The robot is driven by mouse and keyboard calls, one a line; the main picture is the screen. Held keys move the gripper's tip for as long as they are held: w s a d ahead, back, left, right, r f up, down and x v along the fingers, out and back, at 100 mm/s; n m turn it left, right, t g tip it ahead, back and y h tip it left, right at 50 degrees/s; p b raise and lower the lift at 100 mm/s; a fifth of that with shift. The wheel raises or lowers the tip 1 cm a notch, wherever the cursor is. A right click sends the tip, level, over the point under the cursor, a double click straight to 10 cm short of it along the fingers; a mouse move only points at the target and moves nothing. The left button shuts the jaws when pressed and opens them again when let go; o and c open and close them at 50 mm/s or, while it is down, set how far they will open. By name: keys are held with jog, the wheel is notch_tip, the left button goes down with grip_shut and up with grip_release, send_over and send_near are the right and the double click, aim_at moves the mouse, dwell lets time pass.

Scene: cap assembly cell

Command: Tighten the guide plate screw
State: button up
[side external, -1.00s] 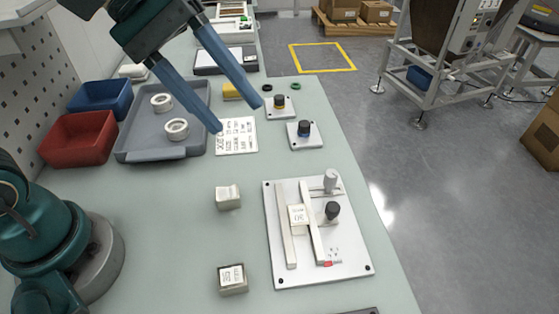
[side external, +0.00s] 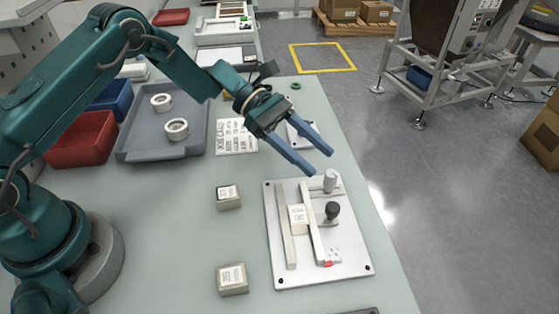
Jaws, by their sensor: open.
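The guide plate fixture (side external: 348,268) is a white plate with dark corner screws, lying flat near the table's right edge. I cannot tell which knob is the guide plate screw. A red mark (side external: 328,263) sits at the end of the right rail. My gripper (side external: 323,163) is open and empty, its two blue fingers pointing down and right, just above and behind the grey knob, apparently apart from it.
Two small labelled blocks stand left of the plate, one farther back (side external: 228,198) and one nearer (side external: 232,280). A grey tray (side external: 135,148) with two white rings, a red bin (side external: 80,142) and a label card (side external: 235,140) lie behind. My gripper partly hides a small white plate (side external: 310,128).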

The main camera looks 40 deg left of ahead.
aim_at(332, 173)
jog(key=shift+s+d+f, duration=0.1)
jog(key=shift+d+f, duration=0.1)
jog(key=shift+f, duration=0.15)
jog(key=shift+x, duration=2.35)
grip_shut()
